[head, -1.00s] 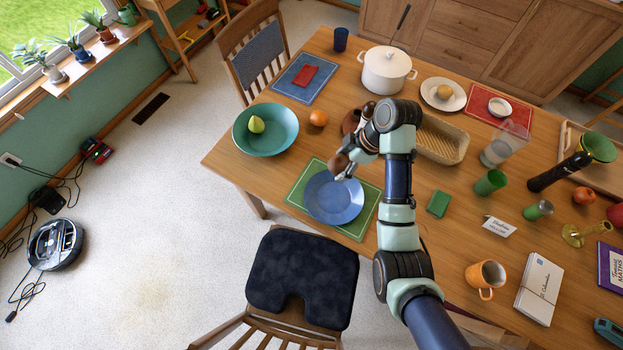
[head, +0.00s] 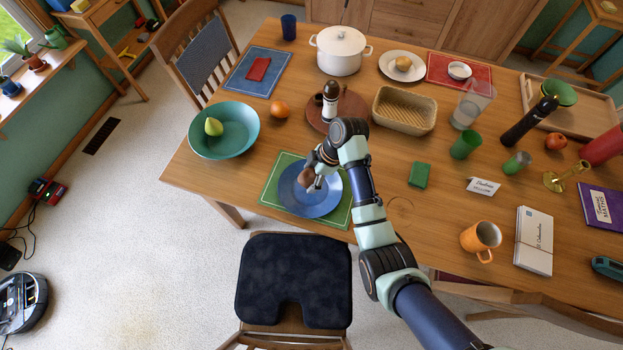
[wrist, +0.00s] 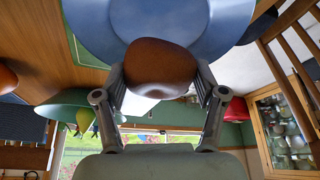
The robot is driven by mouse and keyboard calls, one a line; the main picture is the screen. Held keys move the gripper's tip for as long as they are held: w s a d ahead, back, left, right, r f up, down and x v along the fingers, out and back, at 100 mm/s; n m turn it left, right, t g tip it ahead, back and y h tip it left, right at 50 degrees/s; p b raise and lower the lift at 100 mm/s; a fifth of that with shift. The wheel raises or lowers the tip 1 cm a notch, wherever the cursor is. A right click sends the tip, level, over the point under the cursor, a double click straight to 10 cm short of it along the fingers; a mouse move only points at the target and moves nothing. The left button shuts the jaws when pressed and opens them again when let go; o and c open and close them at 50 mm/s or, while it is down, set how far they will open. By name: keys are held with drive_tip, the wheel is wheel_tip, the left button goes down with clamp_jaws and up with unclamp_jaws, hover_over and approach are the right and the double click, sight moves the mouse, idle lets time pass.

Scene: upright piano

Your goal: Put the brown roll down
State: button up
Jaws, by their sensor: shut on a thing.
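The brown roll (head: 306,174) is between the fingers of my gripper (head: 316,182), over the blue plate (head: 330,204) in the head view. In the wrist view the roll (wrist: 160,68) sits between both fingertips of my gripper (wrist: 160,82), which is shut on it. The blue plate (wrist: 220,25) shows right behind the roll. I cannot tell whether the roll touches the plate. Part of the plate is hidden by the roll and my wrist. The plate lies on a green placemat (head: 276,184) at the table's near edge.
A teal bowl with a pear (head: 213,127) and an orange (head: 280,109) stand to the left. A round brown board (head: 348,104) with a dark-topped mill (head: 330,98) and a woven basket (head: 404,110) stand behind. A chair with a black cushion (head: 293,280) is in front.

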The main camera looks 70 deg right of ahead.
sight(311, 183)
drive_tip(key=shift+f+b, duration=0.45)
drive_tip(key=shift+f, duration=1.65)
drive_tip(key=shift+f, duration=0.15)
drive_tip(key=o, duration=1.1)
drive_tip(key=p+v, duration=0.2)
drive_tip(key=v, duration=1)
